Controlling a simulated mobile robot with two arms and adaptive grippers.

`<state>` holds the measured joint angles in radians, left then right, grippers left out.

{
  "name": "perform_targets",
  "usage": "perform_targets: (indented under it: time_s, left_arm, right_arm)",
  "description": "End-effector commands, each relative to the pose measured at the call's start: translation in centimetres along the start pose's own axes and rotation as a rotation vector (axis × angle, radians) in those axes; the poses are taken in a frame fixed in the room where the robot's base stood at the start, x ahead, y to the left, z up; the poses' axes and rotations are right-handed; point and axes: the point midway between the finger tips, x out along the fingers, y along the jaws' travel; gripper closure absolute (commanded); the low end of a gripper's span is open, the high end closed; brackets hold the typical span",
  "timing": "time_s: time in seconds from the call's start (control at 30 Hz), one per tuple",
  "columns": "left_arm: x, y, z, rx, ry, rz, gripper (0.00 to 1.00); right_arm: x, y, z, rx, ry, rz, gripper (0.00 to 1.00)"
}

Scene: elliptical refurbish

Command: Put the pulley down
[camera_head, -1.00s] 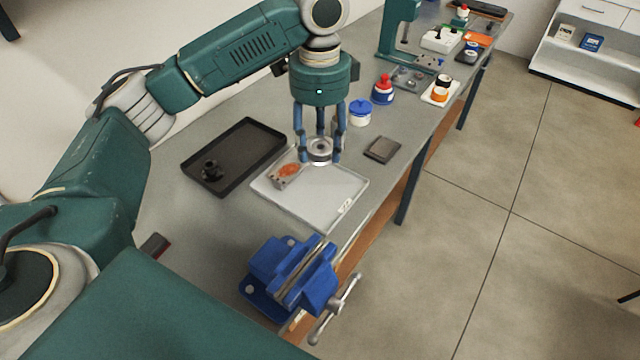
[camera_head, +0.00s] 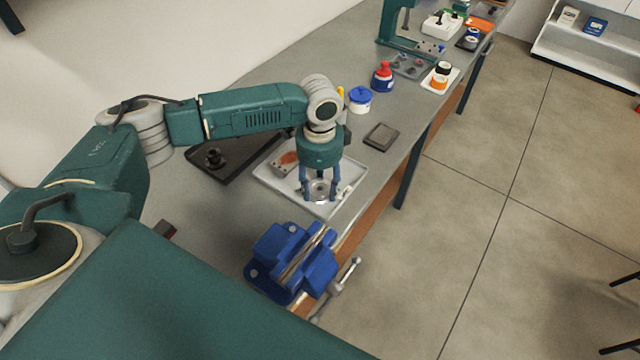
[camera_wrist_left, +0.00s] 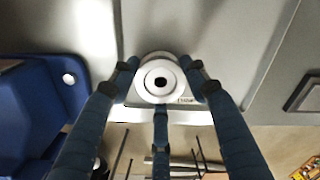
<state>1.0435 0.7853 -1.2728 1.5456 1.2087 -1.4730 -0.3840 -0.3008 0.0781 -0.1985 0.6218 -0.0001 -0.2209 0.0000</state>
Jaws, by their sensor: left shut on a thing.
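The pulley (camera_head: 319,188) is a small silvery round part with a central hole. My left gripper (camera_head: 319,194) is shut on it, pointing down over the front part of the light grey tray (camera_head: 268,181). In the left wrist view the pulley (camera_wrist_left: 147,88) sits between the blue fingers (camera_wrist_left: 160,88), near the tray's rim and a small label. I cannot tell whether it touches the tray floor. My right gripper is out of view.
An orange-marked metal part (camera_head: 286,162) lies in the tray's far left. A black tray (camera_head: 243,170) stands behind it. A blue vise (camera_head: 290,262) is close in front.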

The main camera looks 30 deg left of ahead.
Motion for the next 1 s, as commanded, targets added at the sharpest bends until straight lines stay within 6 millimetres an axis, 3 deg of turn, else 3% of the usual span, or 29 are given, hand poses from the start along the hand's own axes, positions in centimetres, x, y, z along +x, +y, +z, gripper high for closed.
perform_targets:
  time_s: [0.1, 0.37, 0.4, 0.77, 1.0]
  left_arm:
    - [0.1, 0.0, -0.1, 0.001, 0.002, -0.001, 0.84]
    - [0.4, 0.0, -0.1, 0.0, 0.001, 0.0, 0.84]
    - [0.4, 0.0, -0.1, 0.001, 0.001, -0.001, 0.47]
    - [0.0, -0.1, -0.1, 0.0, 0.001, -0.002, 0.47]
    - [-3.7, -0.1, -0.2, 0.0, 0.005, -0.004, 0.47]
  right_arm:
    - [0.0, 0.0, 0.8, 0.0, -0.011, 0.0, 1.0]
    - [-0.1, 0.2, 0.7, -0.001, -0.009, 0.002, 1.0]
    - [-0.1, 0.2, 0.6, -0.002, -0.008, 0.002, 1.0]
    - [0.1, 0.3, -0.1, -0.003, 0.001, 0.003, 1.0]
    - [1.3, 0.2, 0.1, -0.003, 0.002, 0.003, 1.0]
